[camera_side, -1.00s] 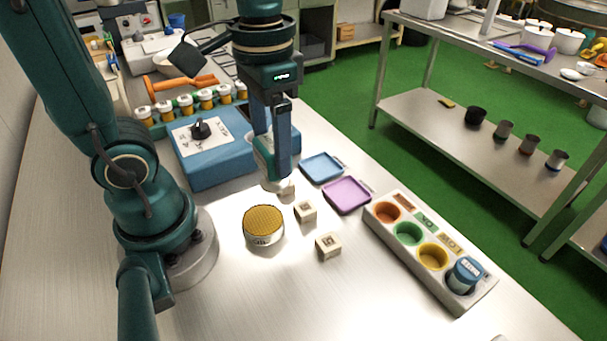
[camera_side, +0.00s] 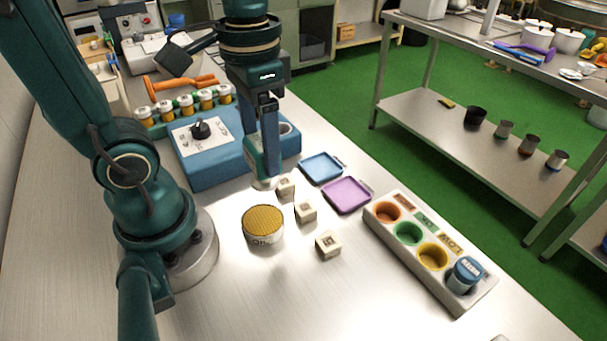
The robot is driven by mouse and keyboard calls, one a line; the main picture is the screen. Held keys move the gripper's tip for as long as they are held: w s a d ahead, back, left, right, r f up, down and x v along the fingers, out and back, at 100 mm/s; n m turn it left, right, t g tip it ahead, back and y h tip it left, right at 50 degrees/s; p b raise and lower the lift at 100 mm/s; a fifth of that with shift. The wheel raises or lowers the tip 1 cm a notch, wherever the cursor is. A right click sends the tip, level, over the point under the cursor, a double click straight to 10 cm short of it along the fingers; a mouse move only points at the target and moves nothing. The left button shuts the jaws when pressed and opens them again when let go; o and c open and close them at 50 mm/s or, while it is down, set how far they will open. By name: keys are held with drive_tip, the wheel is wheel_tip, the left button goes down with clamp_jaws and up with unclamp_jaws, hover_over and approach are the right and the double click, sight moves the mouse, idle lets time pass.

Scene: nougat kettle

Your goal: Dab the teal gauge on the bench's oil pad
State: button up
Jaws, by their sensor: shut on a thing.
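My gripper (camera_side: 262,160) points down and is shut on the teal gauge (camera_side: 257,166), a teal and pale piece mostly covered by the fingers. The gauge's pale lower end hangs behind the oil pad, apart from it in the picture; its exact height above the bench is hard to tell. The oil pad (camera_side: 263,220) is a round white tub with a yellow, textured top, standing on the bench (camera_side: 220,290).
Three small cream blocks (camera_side: 305,211) stand right of the pad. A blue tray (camera_side: 322,167), a purple tray (camera_side: 347,194) and a holder with coloured wells (camera_side: 408,262) lie farther right. A blue box with a dial (camera_side: 205,165) stands behind left. The front bench is clear.

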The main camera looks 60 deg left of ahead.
sight(256, 182)
drive_tip(key=shift+s+f, duration=0.4)
drive_tip(key=shift+s, duration=0.25)
drive_tip(key=shift+f, duration=2.95)
drive_tip(key=shift+f, duration=0.6)
drive_tip(key=shift+r, duration=3.05)
